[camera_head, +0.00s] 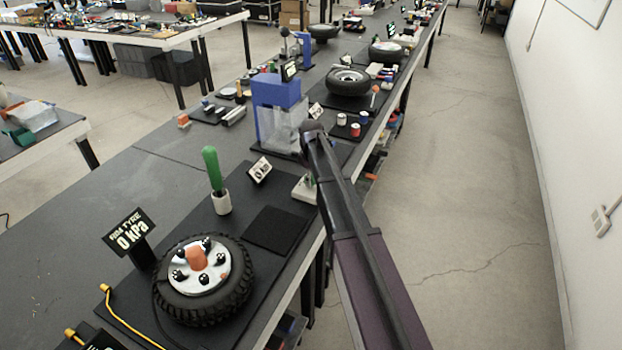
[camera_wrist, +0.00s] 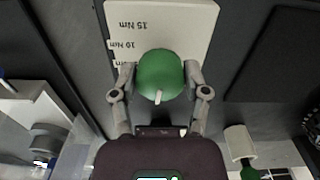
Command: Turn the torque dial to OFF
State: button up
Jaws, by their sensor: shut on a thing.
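The torque dial is a round green knob (camera_wrist: 160,75) on a white panel (camera_wrist: 185,18) in the wrist view. A short white pointer on the knob points down in that picture, slightly left. The panel reads 15 Nm and 10 Nm on its left side; a lower label is mostly hidden by a finger, and no OFF mark shows. My gripper (camera_wrist: 160,82) has a finger on each side of the knob and is shut on it. In the head view a white box (camera_head: 304,190) at the table's right edge appears to be this panel; my arm hides the knob and gripper there.
A black pad (camera_head: 275,229) lies left of the box. A green-handled tool (camera_head: 212,168) stands in a white cup (camera_head: 221,203). A blue machine (camera_head: 276,92) stands behind.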

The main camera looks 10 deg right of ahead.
jog(key=shift+n, duration=0.6)
jog(key=o, duration=1.1)
jog(key=shift+o, duration=0.2)
jog(key=shift+m, duration=0.4)
